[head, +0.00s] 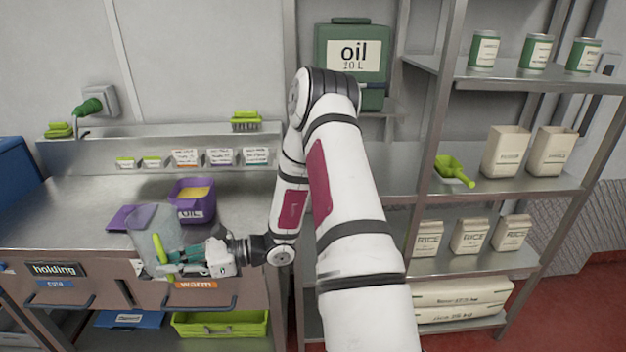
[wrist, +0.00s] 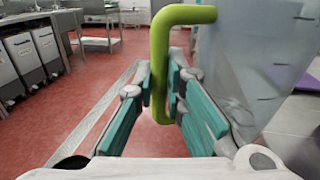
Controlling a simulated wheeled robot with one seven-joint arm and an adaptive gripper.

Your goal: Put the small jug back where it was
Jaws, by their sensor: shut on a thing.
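The small jug (head: 148,230) is a clear grey vessel with a lime-green handle (wrist: 160,60). My gripper (head: 180,262) is shut on the handle, its teal finger pads on either side of it. In the wrist view my gripper (wrist: 165,90) holds the handle upright, with the clear jug body (wrist: 255,60) to the right. In the head view the jug is at the front edge of the steel counter, in front of a purple container. I cannot tell whether its base touches anything.
The steel counter (head: 70,205) is bare on the left. A shelf rack (head: 440,190) with bags, cans and a green scoop (head: 453,172) stands right of my arm.

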